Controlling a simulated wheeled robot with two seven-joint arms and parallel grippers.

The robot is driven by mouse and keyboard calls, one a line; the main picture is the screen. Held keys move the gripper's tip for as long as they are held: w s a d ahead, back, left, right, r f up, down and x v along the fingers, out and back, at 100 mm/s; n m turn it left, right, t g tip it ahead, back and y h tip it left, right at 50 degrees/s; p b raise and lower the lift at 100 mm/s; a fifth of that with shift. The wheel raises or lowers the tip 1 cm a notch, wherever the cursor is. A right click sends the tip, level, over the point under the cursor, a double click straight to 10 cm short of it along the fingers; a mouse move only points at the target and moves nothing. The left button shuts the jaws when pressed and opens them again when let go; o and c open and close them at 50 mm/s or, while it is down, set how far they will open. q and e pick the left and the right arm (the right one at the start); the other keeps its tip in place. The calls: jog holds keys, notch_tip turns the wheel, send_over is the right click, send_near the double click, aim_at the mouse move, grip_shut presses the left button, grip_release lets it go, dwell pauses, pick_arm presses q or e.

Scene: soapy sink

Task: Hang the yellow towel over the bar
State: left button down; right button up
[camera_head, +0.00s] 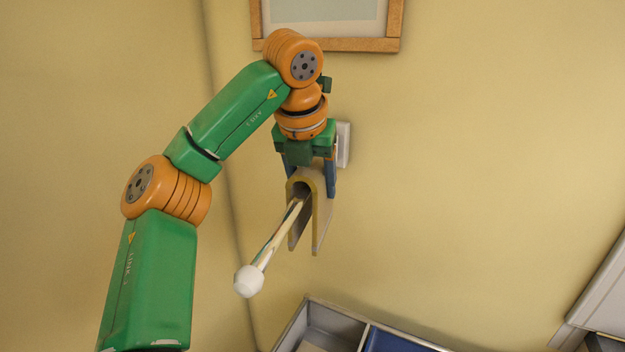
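The yellow towel (320,219) is an inverted U, its fold at the top and two legs hanging down. The bar (274,242), pale with a white rounded end, passes through the opening of the U, with one leg on each side. Whether the fold rests on the bar or is a little above it is unclear. My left gripper (312,182) is right at the top of the towel, pointing down. My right gripper is out of view.
A grey-walled bin with a blue compartment (390,342) stands below the bar at the bottom edge. A white wall plate (343,145) is behind my gripper. A wooden frame (350,45) hangs above. The wall to the right is clear.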

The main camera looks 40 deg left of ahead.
pick_arm(q)
jog(key=shift+f, duration=0.45)
jog(key=shift+c, duration=0.2)
grip_release()
